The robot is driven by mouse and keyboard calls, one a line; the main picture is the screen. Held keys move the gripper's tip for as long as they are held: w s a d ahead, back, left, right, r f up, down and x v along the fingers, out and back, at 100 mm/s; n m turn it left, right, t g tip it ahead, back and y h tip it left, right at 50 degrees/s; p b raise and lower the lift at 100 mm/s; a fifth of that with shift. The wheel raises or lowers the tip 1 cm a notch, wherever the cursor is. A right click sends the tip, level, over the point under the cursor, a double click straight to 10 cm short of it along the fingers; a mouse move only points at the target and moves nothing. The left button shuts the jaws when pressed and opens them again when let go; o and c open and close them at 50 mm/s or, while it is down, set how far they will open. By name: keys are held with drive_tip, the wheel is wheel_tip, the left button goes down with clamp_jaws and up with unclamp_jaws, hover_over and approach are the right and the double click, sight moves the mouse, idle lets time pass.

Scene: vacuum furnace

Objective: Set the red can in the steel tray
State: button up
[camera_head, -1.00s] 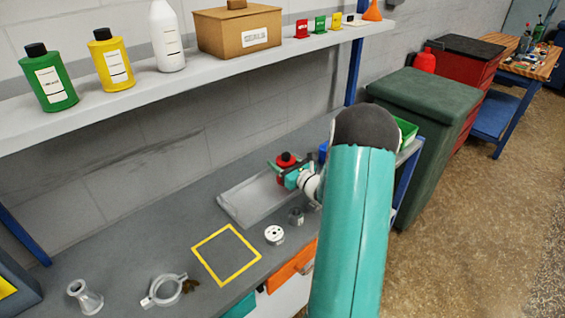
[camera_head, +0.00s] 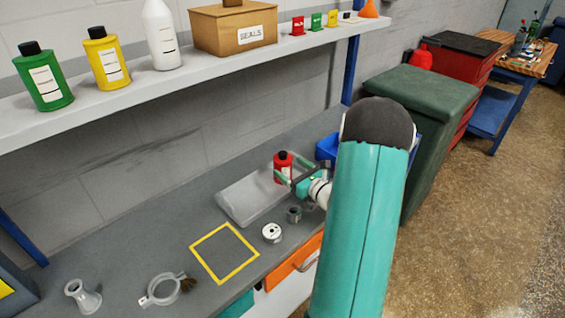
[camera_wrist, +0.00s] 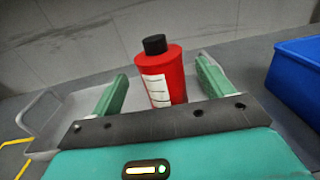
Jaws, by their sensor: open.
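The red can (camera_head: 282,160) has a black cap and a white label. It stands upright and appears to be inside the right end of the grey steel tray (camera_head: 236,212); its base is partly hidden by my gripper. My gripper (camera_head: 292,170) is open, with one green finger on each side of the can. In the wrist view the can (camera_wrist: 168,75) stands between the spread fingers (camera_wrist: 162,72), with gaps on both sides. The tray (camera_wrist: 42,112) shows there behind and to the left.
A blue bin (camera_head: 327,148) is right of the tray, close to my gripper. A white-topped spool (camera_head: 272,233) and a small metal part (camera_head: 294,214) lie in front of the tray. A yellow square outline (camera_head: 225,252) marks clear bench. A shelf with bottles runs above.

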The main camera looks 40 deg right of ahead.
drive_tip(key=s, duration=0.5)
drive_tip(key=shift+s, duration=0.35)
drive_tip(key=w+a+r+n+g+y, duration=0.1)
drive_tip(key=a+r+n+g+y, duration=0.3)
drive_tip(key=a, duration=0.5)
drive_tip(key=a+r+n+g+y, duration=0.2)
drive_tip(key=a+n+y, duration=0.1)
drive_tip(key=a+n, duration=0.5)
drive_tip(key=w+a+r+n+g+y, duration=0.1)
drive_tip(key=a+r+n+g+y, duration=0.25)
drive_tip(key=a, duration=0.65)
drive_tip(key=s+a+r+n+g+h, duration=0.1)
drive_tip(key=s+a+r+n+h, duration=0.3)
drive_tip(key=s+n, duration=0.3)
drive_tip(key=s+a+r+n+g+h, duration=0.2)
drive_tip(key=s+a+n+h, duration=0.3)
drive_tip(key=n, duration=0.8)
drive_tip(key=s+r+h, duration=0.1)
drive_tip(key=s, duration=0.2)
drive_tip(key=shift+s+a+r+n, duration=0.3)
drive_tip(key=shift+a+r+n, duration=0.05)
drive_tip(key=shift+a, duration=0.05)
